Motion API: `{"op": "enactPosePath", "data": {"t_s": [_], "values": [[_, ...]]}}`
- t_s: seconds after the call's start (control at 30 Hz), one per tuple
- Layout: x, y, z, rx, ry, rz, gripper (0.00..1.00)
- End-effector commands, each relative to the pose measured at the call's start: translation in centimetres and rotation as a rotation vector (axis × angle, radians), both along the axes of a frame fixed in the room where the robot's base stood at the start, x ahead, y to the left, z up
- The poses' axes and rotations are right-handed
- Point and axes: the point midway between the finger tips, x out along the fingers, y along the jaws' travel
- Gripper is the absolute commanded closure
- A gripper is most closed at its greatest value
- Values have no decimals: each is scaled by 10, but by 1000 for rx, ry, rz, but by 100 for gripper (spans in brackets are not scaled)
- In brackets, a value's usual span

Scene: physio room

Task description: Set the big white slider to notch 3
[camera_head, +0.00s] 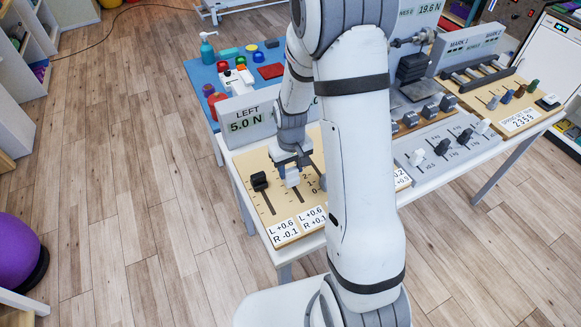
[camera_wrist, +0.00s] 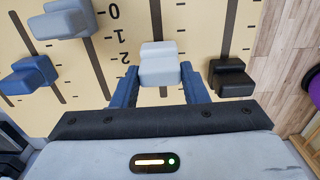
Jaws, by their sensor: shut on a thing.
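The big white slider (camera_head: 292,179) stands on the tan panel (camera_head: 252,160) at the left end of the table, partly hidden by my gripper in the head view. In the wrist view the white slider (camera_wrist: 160,52) sits between my blue fingers, and my gripper (camera_wrist: 159,72) is shut on it. My gripper (camera_head: 292,165) reaches down over the panel in the head view. Upside-down marks 0, 1 and 2 (camera_wrist: 122,58) show left of its slot in the wrist view. The knob appears about level with the 2; its exact notch is hard to read. No 3 is visible.
A black slider (camera_wrist: 230,78) is close to my finger on the right in the wrist view. Blue (camera_wrist: 28,76) and grey-blue (camera_wrist: 68,18) sliders are on the left. A "LEFT 5.0 N" display (camera_head: 245,120) stands behind the panel. My arm hides the middle of the table.

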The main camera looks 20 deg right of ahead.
Motion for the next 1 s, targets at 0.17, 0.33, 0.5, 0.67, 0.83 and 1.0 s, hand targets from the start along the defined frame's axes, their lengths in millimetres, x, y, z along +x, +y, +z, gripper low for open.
{"op": "enactPosePath", "data": {"t_s": [0.17, 0.33, 0.5, 0.67, 0.83, 1.0], "values": [[1, 0, 0, 0, 0, 0, 100], [18, 3, -2, 0, -2, 0, 100], [31, 6, 0, 0, -1, -1, 100], [30, 6, 0, 0, 0, -1, 100], [30, 5, 0, 0, 0, -1, 50], [30, 5, 0, 0, 0, -1, 38]]}}
